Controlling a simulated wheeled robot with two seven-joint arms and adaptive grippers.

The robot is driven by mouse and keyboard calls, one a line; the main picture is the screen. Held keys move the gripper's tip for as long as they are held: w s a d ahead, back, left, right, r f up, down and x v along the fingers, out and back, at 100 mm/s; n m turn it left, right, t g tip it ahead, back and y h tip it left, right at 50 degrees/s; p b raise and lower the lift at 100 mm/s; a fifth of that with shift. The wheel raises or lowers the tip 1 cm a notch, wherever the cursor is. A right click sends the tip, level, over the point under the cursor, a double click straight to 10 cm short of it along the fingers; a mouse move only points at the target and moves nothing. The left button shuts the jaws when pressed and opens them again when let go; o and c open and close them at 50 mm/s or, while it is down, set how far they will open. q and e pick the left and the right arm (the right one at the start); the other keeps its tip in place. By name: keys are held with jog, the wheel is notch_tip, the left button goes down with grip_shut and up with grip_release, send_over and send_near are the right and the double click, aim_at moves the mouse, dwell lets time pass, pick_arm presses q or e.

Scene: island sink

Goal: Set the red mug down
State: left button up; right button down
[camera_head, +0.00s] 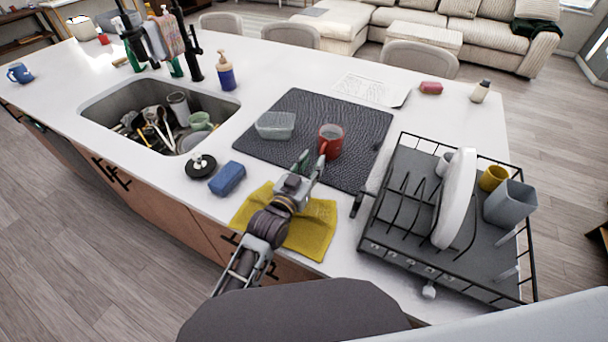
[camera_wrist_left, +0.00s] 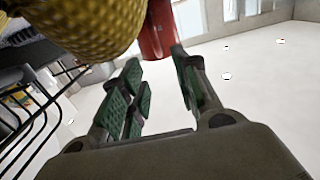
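The red mug (camera_head: 331,142) stands upright on the dark drying mat (camera_head: 290,105), its handle toward the left. My left gripper (camera_head: 310,163) is just in front of the mug on the near side, with its two fingers apart. In the left wrist view, my left gripper (camera_wrist_left: 157,85) shows open green-padded fingers with nothing between them. The red mug (camera_wrist_left: 158,32) is beyond the fingertips there, partly cut off by the frame's top edge. I see a gap between fingers and mug. My right gripper is not in view.
A clear container (camera_head: 275,126) stands left of the mug on the mat. A black dish rack (camera_head: 400,262) with a white plate is to the right. A yellow cloth (camera_head: 318,232) lies under my left arm, near a blue sponge (camera_head: 227,178). The sink (camera_head: 95,108) holds several items.

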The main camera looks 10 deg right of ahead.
pick_arm(q)
jog(key=shift+v, duration=2.15)
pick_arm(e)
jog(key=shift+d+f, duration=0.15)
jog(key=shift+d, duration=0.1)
pick_arm(q)
jog(key=shift+r, duration=0.1)
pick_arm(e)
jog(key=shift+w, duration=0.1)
pick_arm(q)
jog(key=shift+r, duration=0.15)
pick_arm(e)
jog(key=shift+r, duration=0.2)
